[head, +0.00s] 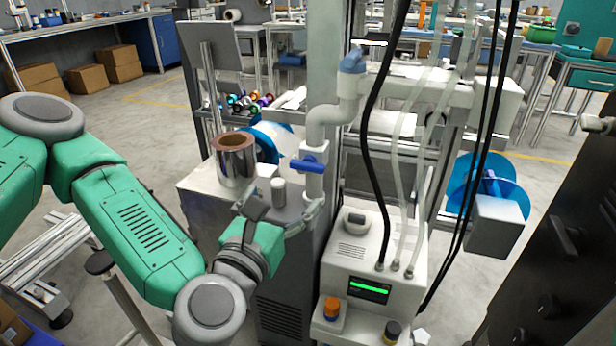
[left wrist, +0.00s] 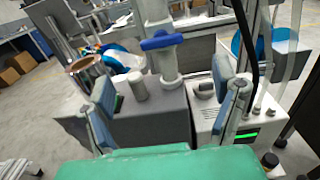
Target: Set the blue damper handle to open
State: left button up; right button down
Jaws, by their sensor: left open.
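The blue damper handle (head: 308,164) sits on a vertical white pipe (head: 316,130) and lies crosswise to it. It also shows in the left wrist view (left wrist: 161,41), upper middle, beyond the fingers. My left gripper (head: 282,210) is open and empty, below and in front of the handle, apart from it. In the left wrist view, its two blue-grey fingers (left wrist: 164,92) are spread wide, with the pipe's lower part and a grey cabinet top seen between them. My right gripper is not in view.
A metallic roll (head: 234,165) and a small white cylinder (head: 278,190) stand on the cabinet (head: 200,185) beside the pipe. A white machine (head: 350,255) with a green display stands to the right. Black cables (head: 374,130) hang right of the pipe.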

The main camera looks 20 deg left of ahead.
aim_at(306, 167)
pick_arm(q)
jog(key=w+b, duration=0.2)
jog(key=w, duration=0.8)
jog(key=shift+w+d+f, duration=0.1)
jog(key=shift+w, duration=0.25)
jog(key=shift+w+d, duration=0.2)
jog(key=shift+w, duration=0.25)
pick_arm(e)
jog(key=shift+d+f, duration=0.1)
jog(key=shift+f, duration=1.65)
pick_arm(q)
jog(key=c, duration=1.2)
